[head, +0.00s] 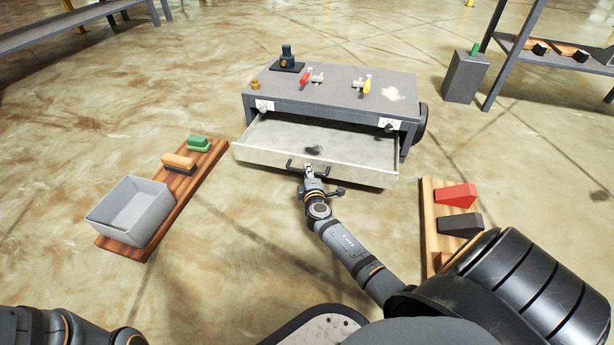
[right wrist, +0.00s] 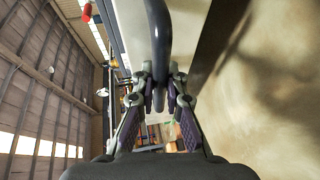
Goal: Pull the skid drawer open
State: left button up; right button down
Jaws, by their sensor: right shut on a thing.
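The skid drawer (head: 318,163) is a pale grey, shallow tray that stands well out from the front of the dark grey skid (head: 345,88). A small dark object or mark lies on its floor. A dark bar handle (head: 293,163) is on its front panel. My right gripper (head: 309,171) is at the front panel, shut on the handle. In the right wrist view the dark handle (right wrist: 159,60) runs between the two fingers of my right gripper (right wrist: 160,98). The left arm shows only in part at the lower left of the head view; its gripper is out of view.
A wooden board with a grey bin (head: 132,210) and two brushes lies to the left. Another board (head: 432,213) with red and black blocks lies to the right. Valves and a small dark device (head: 287,60) stand on the skid top.

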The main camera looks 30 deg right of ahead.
jog(key=shift+s+a, duration=0.1)
jog(key=c, duration=1.4)
grip_release()
jog(key=shift+o, duration=0.2)
jog(key=v, duration=0.7)
jog(key=shift+s, duration=0.25)
jog(key=shift+a, duration=0.1)
